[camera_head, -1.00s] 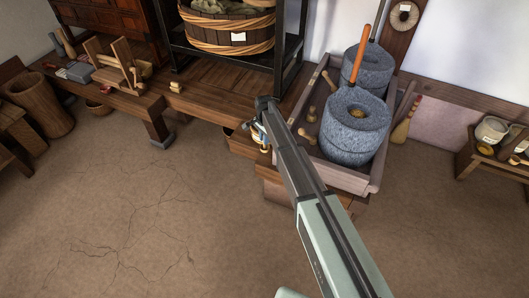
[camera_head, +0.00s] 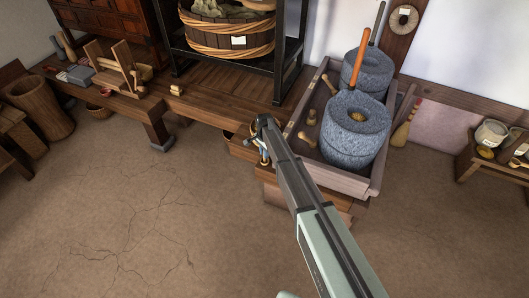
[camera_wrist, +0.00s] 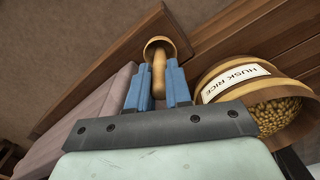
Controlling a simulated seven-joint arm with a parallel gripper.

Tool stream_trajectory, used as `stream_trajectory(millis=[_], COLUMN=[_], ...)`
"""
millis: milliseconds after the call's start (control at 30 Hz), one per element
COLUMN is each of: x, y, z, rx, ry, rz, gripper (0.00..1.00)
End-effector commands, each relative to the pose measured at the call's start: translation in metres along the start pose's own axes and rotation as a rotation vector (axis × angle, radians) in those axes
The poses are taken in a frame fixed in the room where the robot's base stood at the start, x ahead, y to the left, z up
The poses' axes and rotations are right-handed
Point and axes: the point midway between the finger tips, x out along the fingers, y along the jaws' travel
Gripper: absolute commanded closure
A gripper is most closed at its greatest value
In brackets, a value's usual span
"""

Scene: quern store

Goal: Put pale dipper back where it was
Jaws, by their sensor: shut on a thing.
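The pale dipper (camera_wrist: 158,72) is between the blue fingers of my gripper (camera_wrist: 157,82) in the wrist view. My gripper is shut on its pale wooden handle, and its round cup points away from the wrist. A round wooden tub labelled HUSK RICE (camera_wrist: 213,87), with golden grain in it, is just right of the fingers, apart from the dipper.
Two grey stone querns (camera_head: 355,130) with handles stand in the wooden tray (camera_head: 345,182), with small wooden tools beside them. A plank bench (camera_head: 215,95) runs left. A whisk broom (camera_head: 403,128) leans right of the tray. The floor in front is clear.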

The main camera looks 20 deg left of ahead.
Motion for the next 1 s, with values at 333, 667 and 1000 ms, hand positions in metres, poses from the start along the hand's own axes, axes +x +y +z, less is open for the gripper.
stream_trajectory(millis=[333, 667, 1000], x=[0.002, -0.001, -0.051], y=[0.000, 0.000, 0.001], z=[0.000, 0.000, 0.001], rx=[0.000, 0.000, 0.000], ry=[0.000, 0.000, 0.001], rz=[0.000, 0.000, -0.001], gripper=[0.57, 0.56, 0.56])
